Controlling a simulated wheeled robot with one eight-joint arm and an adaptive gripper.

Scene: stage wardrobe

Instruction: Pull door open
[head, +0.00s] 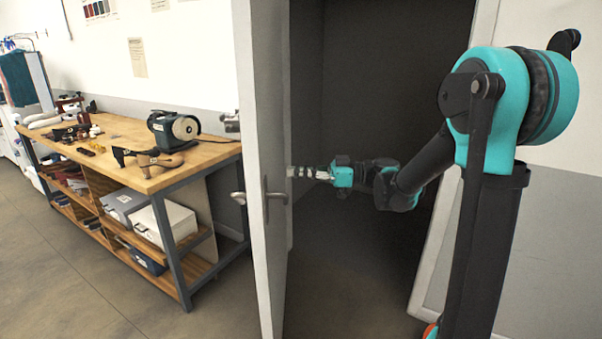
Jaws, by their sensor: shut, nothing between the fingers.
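The white door (258,150) stands open, swung out from a dark doorway (372,80). Its lever handle (274,196) shows on the side facing the opening, and another lever (238,197) sticks out on the left side. My gripper (290,172) is shut and empty. It is on the right of the door, close to its inner face and a little above the lever handle. I cannot tell whether the fingertips touch the door.
A wooden workbench (120,135) with a grinder (174,130), tools and boxes on its shelves stands to the left of the door. The door frame (436,260) rises at the right of the opening. The floor (60,270) in front of the bench is clear.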

